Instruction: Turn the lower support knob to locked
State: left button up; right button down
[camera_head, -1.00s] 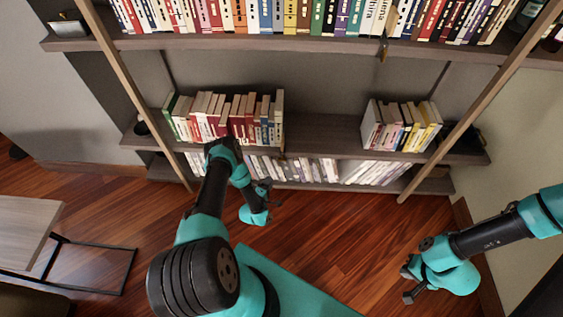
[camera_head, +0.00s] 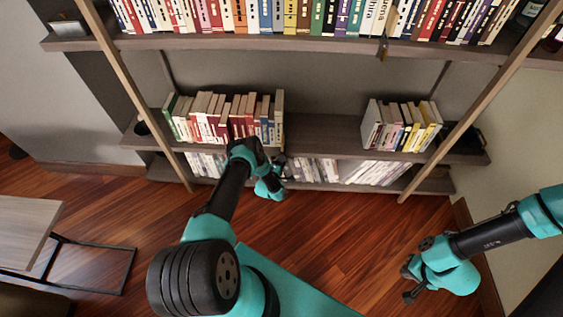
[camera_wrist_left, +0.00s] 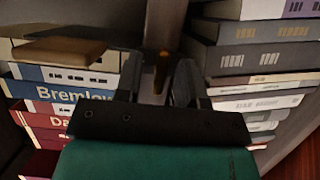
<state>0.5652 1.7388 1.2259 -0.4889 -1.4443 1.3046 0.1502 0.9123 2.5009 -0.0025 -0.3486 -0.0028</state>
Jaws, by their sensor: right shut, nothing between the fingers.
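The lower support knob is a small brown-gold lever (camera_wrist_left: 161,72) at the front edge of the lower shelf. In the left wrist view it lies between and just beyond my left gripper's fingertips (camera_wrist_left: 158,82). The two fingers are apart, one on each side of it; I cannot tell whether either touches it. In the head view my left gripper (camera_head: 279,161) is at that shelf edge, and the arm and gripper largely hide the knob. The knob's turn position cannot be read. My right gripper (camera_head: 406,285) is shut and empty, low at the right, away from the shelves.
Books (camera_head: 225,117) stand on the lower shelf (camera_head: 320,135) left of a bare stretch, with more books (camera_head: 402,125) at the right. A similar brown piece (camera_head: 384,48) hangs at the upper shelf edge. A side table (camera_head: 25,225) stands at the left.

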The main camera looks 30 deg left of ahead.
pick_arm(q)
grip_shut()
dwell(0.4)
jog(key=shift+m, duration=0.3)
jog(key=m, duration=0.1)
jog(key=m+g, duration=0.1)
jog(key=m, duration=0.1)
jog(key=shift+w+r+g, duration=0.1)
jog(key=shift+r+g, duration=0.05)
jog(key=shift+g, duration=0.15)
jog(key=m+g+y, duration=0.1)
jog(key=m, duration=0.2)
jog(key=shift+d+m+g, duration=0.1)
jog(key=shift+m+g, duration=0.3)
jog(key=m+g+y, duration=0.1)
jog(key=m, duration=0.2)
jog(key=shift+g+y, duration=0.3)
jog(key=shift+y, duration=0.1)
jog(key=shift+m+g+y, duration=0.4)
jog(key=shift+m+y, duration=0.5)
jog(key=shift+m, duration=0.7)
